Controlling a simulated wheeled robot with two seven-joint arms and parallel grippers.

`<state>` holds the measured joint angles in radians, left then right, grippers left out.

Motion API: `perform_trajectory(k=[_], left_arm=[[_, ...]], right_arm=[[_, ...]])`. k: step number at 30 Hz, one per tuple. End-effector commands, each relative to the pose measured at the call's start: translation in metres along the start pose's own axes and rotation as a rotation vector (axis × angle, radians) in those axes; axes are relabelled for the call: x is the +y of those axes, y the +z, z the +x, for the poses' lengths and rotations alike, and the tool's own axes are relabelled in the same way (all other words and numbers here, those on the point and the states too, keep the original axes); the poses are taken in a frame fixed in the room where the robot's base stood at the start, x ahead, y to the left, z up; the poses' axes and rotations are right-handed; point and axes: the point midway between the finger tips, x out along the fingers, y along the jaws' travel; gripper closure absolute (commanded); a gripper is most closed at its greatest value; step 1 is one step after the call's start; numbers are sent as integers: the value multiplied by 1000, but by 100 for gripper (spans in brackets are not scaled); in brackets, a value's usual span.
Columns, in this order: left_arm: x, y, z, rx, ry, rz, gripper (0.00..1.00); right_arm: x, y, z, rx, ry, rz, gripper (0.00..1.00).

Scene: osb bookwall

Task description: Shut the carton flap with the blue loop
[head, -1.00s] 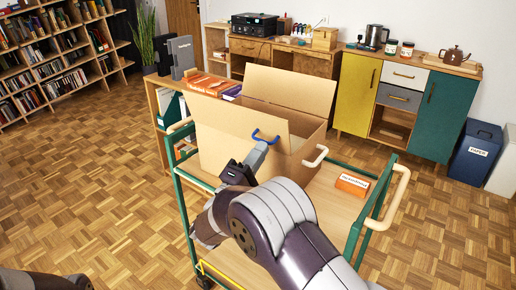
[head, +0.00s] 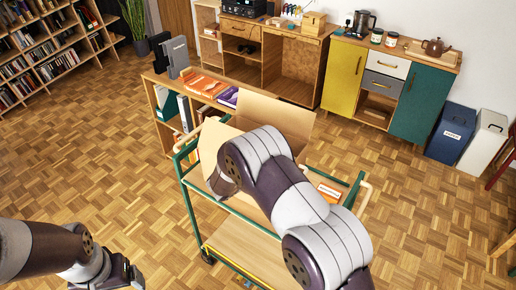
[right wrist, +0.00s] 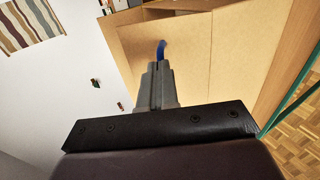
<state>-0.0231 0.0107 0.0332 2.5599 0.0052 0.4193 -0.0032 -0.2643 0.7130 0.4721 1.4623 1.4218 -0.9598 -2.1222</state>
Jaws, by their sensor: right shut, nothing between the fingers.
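The open cardboard carton (head: 213,140) stands on the green-framed trolley (head: 246,207), with a flap (head: 275,112) raised at its back. My right arm covers much of the carton in the head view and hides the blue loop and my right gripper there. In the right wrist view, my right gripper (right wrist: 158,70) is shut and empty, pointing at a cardboard panel (right wrist: 210,55). The blue loop (right wrist: 162,47) shows just beyond its fingertips; I cannot tell whether they touch. My left gripper (head: 128,277) is low at the left, far from the carton, its fingers unclear.
An orange box (head: 329,193) lies on the trolley's right side. A low shelf (head: 163,118) with books and binders stands behind the carton at left. Cabinets (head: 345,75) line the back wall. The floor left of the trolley is clear.

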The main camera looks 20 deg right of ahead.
Motion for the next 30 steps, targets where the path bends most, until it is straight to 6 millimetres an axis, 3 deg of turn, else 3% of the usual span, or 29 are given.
perform_trajectory(k=[1,4,9,18,30], left_arm=[[0,-3,-27,0,0,0,15],[0,-5,-46,0,0,0,15],[0,-8,-66,0,0,0,15],[0,-9,-77,0,0,0,15],[0,-9,-77,0,0,0,15]], right_arm=[[16,1,-3,-3,-44,2,100],[18,1,6,-3,-130,1,100],[19,1,20,-3,-123,-1,100],[21,0,46,0,-120,0,100],[20,0,68,0,-119,-1,100]])
